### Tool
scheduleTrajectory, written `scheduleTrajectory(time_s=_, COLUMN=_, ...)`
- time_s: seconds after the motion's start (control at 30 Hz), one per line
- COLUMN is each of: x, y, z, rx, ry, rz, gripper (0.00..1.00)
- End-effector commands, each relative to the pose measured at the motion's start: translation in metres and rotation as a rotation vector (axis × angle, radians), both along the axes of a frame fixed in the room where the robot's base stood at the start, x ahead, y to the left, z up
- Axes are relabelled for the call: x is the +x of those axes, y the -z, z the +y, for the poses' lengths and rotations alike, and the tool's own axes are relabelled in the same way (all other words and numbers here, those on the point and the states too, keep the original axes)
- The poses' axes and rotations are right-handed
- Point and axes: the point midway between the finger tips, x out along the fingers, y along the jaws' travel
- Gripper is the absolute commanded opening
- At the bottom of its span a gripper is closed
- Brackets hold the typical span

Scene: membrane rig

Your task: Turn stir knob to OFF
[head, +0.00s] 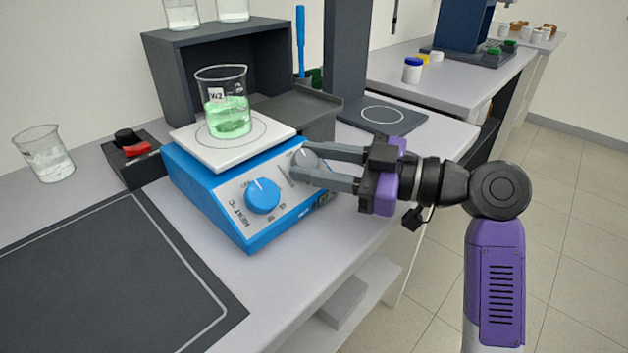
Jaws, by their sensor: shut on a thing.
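The blue hotplate stirrer (190,184) stands on the bench, its control panel facing front right. The grey stir knob (306,158) is at the right of the panel, partly covered by my fingers. The blue heat knob (263,196) is to its left, with a white pointer line. My gripper (305,165) reaches in from the right, its two fingers shut on the stir knob. The stir knob's pointer and most of its scale are hidden. A beaker labelled W2 (222,97) with green liquid stands on the white top plate (200,150).
A switch box (130,150) with a red rocker and black knob is left of the stirrer. A beaker of clear liquid (44,155) stands at far left. A dark mat (100,270) lies in front. A dark shelf (170,65) stands behind. The bench edge is below my gripper.

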Motion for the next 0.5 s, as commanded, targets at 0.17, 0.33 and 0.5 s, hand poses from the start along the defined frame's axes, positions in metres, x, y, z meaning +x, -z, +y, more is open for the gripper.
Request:
scheduleTrajectory(time_s=0.17, x=0.0011, y=0.0020, z=-0.0004, rx=-0.025, ry=-0.057, rz=-0.031, gripper=0.00)
scheduleTrajectory(time_s=0.33, x=0.0010, y=0.0005, z=-0.0003, rx=-0.036, ry=-0.086, rz=-0.045, gripper=0.00)
scheduleTrajectory(time_s=0.5, x=0.0011, y=-0.0001, z=-0.0002, rx=-0.039, ry=-0.093, rz=-0.049, gripper=0.00)
